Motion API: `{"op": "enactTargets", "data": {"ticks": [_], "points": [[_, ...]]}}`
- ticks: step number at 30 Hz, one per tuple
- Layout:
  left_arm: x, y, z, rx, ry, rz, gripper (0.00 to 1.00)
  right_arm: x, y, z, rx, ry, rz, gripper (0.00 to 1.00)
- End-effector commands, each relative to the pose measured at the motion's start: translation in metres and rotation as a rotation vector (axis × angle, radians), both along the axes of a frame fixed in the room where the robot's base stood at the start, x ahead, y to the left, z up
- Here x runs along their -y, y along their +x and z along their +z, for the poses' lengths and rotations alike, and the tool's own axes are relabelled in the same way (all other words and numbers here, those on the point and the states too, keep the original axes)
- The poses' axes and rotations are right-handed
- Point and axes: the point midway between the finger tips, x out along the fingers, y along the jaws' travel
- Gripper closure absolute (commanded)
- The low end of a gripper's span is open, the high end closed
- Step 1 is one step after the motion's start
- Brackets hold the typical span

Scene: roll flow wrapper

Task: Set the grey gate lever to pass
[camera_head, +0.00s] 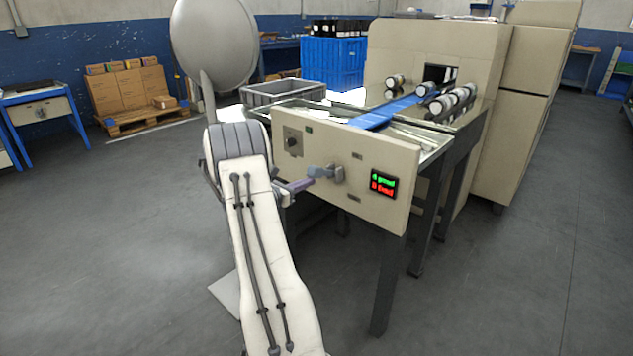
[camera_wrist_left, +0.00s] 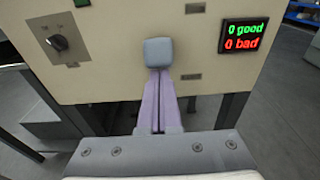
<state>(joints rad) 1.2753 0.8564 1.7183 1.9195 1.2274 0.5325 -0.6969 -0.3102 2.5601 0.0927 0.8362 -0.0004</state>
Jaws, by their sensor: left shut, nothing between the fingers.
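The grey gate lever (camera_head: 326,173) sticks out from the front of the cream panel (camera_head: 345,150). In the left wrist view its blue-grey block-shaped end (camera_wrist_left: 158,51) faces the camera. My left gripper (camera_head: 309,182) is in front of the panel, its purple fingers shut together and empty. In the left wrist view the fingertips (camera_wrist_left: 158,76) lie just below the lever's end; I cannot tell whether they touch it. The small plates beside the lever are too small to read. My right gripper is not in view.
A dark rotary knob (camera_head: 291,141) is on the panel's left. A display (camera_head: 383,184) reading 0 good, 0 bad is to the lever's right. Behind the panel are a grey tray (camera_head: 283,88), a blue conveyor (camera_head: 385,112) and the wrapper (camera_head: 435,50). Floor in front is clear.

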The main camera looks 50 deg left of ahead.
Motion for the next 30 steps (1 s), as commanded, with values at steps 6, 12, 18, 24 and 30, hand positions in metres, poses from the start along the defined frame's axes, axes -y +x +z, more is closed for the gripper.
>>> {"op": "enactTargets", "data": {"ticks": [6, 12, 18, 24, 30], "points": [[-0.003, -0.002, 0.004, 0.002, 0.001, 0.005, 1.0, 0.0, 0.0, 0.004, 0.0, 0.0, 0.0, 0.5], [-0.004, -0.002, 0.005, 0.004, 0.003, 0.005, 1.0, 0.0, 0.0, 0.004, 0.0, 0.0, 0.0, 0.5], [-0.004, -0.002, 0.006, 0.007, 0.005, 0.004, 1.0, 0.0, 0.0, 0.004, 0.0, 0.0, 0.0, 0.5], [-0.002, -0.005, -0.011, 0.006, 0.002, 0.003, 1.0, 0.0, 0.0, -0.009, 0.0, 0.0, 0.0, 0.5], [0.001, -0.026, -0.03, 0.0, -0.001, 0.009, 1.0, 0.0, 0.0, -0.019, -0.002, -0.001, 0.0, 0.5]]}}
